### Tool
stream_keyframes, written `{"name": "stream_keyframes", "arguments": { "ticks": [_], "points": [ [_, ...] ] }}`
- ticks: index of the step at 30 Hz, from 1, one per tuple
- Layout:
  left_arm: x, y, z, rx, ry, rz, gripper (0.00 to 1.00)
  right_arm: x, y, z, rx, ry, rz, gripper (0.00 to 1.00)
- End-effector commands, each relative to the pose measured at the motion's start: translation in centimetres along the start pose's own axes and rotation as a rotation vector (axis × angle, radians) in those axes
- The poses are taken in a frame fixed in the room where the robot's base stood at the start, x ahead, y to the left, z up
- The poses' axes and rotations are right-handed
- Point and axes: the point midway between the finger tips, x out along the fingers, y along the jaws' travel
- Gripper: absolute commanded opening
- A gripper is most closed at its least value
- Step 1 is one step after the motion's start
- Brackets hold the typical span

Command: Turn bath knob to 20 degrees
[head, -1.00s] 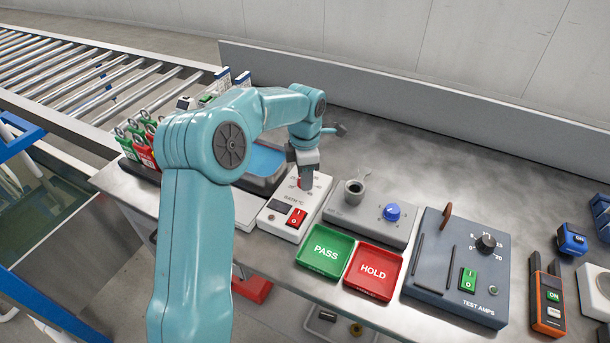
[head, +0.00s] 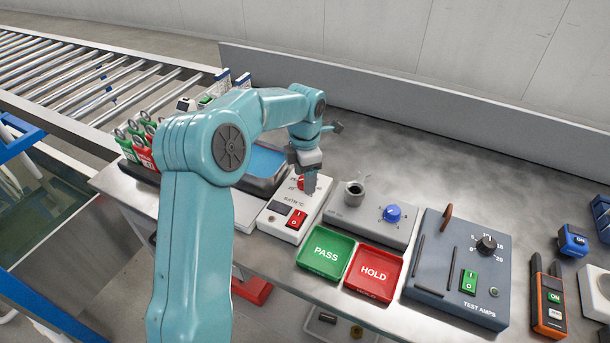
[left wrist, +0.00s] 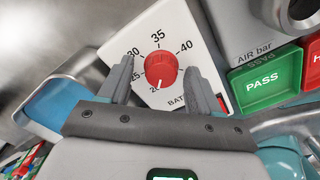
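The red bath knob (head: 302,183) is on the white BATH °C box (head: 274,217). In the left wrist view the round knob (left wrist: 161,70) sits in a printed scale with 25, 30, 35 and 40 readable. A number at the lower left of the knob is partly covered. My left gripper (head: 309,186) is over the knob end of the box. In the left wrist view its two fingers (left wrist: 158,58) are apart, one on each side of the knob, with gaps to it. My right gripper is not in view.
To the right are a grey box with a blue knob (head: 392,213), a green PASS tray (head: 327,273), a red HOLD tray (head: 350,284) and the TEST AMPS panel (head: 428,302). The bench behind these is clear.

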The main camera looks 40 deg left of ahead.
Motion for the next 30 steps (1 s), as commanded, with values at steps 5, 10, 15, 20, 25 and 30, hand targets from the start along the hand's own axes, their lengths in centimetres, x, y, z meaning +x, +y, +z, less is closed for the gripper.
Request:
{"name": "stream_keyframes", "arguments": {
  "ticks": [5,10,15,20,25,30],
  "points": [
    [0.1,-0.1,0.0,0.002,0.002,-0.003,0.63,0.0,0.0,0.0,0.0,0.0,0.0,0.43],
    [-0.3,-0.1,0.0,0.002,0.001,-0.002,0.63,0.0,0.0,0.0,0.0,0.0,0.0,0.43],
    [-3.2,-0.1,0.1,0.002,-0.001,0.0,0.63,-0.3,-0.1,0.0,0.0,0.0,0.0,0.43],
    [-7.6,0.0,0.1,0.001,-0.001,0.001,0.63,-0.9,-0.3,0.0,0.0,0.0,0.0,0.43],
    [-12.0,0.0,0.1,0.002,-0.001,0.0,0.63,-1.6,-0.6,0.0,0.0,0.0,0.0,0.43],
    [-15.0,0.0,0.1,0.002,0.0,-0.001,0.63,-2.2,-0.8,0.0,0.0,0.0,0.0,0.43]
  ]
}}
